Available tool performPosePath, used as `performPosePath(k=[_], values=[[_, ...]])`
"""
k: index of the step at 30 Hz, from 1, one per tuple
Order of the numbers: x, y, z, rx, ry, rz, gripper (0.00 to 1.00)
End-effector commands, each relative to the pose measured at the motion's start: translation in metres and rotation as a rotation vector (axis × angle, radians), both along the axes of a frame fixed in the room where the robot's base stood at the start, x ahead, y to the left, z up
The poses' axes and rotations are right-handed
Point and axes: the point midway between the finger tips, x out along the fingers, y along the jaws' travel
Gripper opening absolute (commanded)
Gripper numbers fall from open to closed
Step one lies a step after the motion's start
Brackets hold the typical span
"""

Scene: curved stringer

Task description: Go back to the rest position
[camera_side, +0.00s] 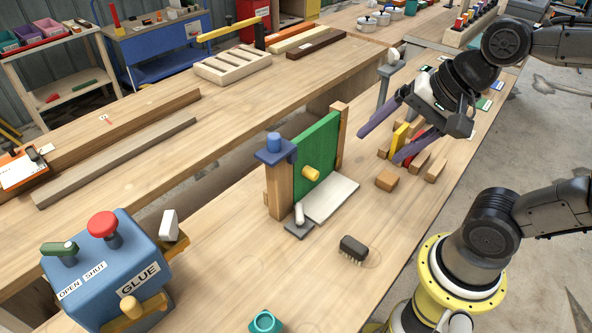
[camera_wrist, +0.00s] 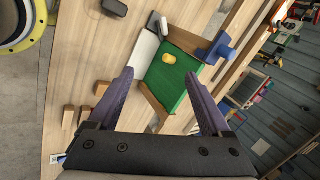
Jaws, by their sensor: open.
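My gripper (camera_side: 385,136) is in the upper right of the side view, above the bench. Its two purple fingers are spread apart with nothing seen between them. In the wrist view my gripper (camera_wrist: 165,85) is also open, and a green panel (camera_wrist: 168,82) with a yellow knob shows beyond the fingers. In the side view the green panel (camera_side: 318,150) stands upright between wooden posts, with a yellow knob (camera_side: 311,173) on its face. A blue cap (camera_side: 275,148) sits on the near post. The gripper looks clear of the panel.
Several wooden blocks (camera_side: 387,181) and a yellow piece (camera_side: 400,137) stand below my gripper. A dark brush (camera_side: 353,248) lies on the front bench. A blue glue box (camera_side: 106,268) with a red button is at lower left. The bench front is mostly free.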

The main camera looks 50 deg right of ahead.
Motion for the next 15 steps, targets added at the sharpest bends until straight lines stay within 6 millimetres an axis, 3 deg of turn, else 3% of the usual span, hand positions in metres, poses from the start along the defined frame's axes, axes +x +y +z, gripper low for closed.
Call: performPosePath(k=[9, 15], values=[[-0.035, -0.022, -0.006, -0.495, -0.051, 0.653, 0.82], [-0.04, -0.028, -0.011, -0.649, -0.031, 0.911, 0.82]])
